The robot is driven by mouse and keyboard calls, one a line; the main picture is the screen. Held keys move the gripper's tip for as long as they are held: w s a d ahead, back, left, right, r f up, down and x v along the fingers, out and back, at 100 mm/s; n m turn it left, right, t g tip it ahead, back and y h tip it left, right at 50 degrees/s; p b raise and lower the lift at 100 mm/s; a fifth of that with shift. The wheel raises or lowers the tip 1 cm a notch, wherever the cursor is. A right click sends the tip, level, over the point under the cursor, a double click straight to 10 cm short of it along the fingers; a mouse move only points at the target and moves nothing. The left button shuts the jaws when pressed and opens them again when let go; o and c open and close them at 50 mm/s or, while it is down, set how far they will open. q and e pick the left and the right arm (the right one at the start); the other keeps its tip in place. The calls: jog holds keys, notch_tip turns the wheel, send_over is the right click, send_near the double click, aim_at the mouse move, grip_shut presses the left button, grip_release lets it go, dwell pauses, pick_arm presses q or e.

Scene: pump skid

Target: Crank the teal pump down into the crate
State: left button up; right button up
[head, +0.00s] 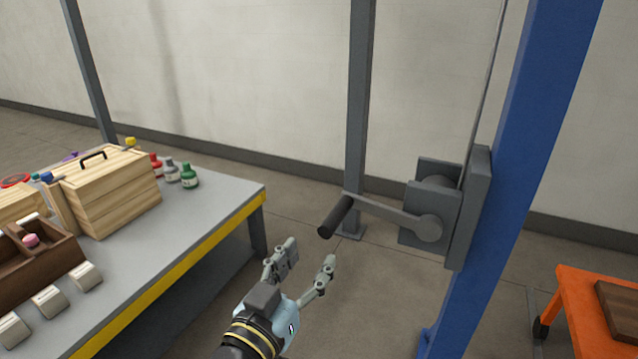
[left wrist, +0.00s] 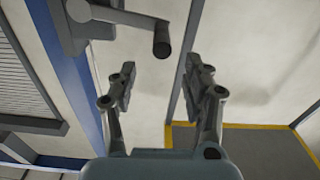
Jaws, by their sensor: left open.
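The hand crank's black grip (head: 335,217) sits at the end of a grey crank arm (head: 385,210). The arm joins a grey winch (head: 440,210) on a blue post (head: 520,150). My left gripper (head: 305,262) is open and empty, a little below the grip and apart from it in the head view. In the left wrist view the grip (left wrist: 162,38) shows beyond the open fingers (left wrist: 158,82), above the gap between them. A cable (head: 485,90) runs up from the winch. The teal pump, the crate and my right gripper are not in view.
A grey table with a yellow edge (head: 190,258) stands at left, carrying a wooden box (head: 110,190), small bottles (head: 188,175) and a brown tray (head: 45,270). A grey post (head: 358,110) stands behind the crank. An orange cart (head: 585,315) is at lower right.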

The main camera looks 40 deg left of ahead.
aim_at(332, 222)
pick_arm(q)
jog(key=shift+w+a+r+p, duration=0.3)
jog(key=shift+w+a+p, duration=0.05)
jog(key=p+x, duration=0.1)
jog(key=x, duration=0.7)
jog(key=shift+w+f, duration=0.1)
jog(key=shift+w, duration=0.75)
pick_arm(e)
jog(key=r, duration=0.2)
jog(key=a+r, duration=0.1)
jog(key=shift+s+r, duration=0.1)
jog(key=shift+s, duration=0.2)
pick_arm(q)
grip_shut()
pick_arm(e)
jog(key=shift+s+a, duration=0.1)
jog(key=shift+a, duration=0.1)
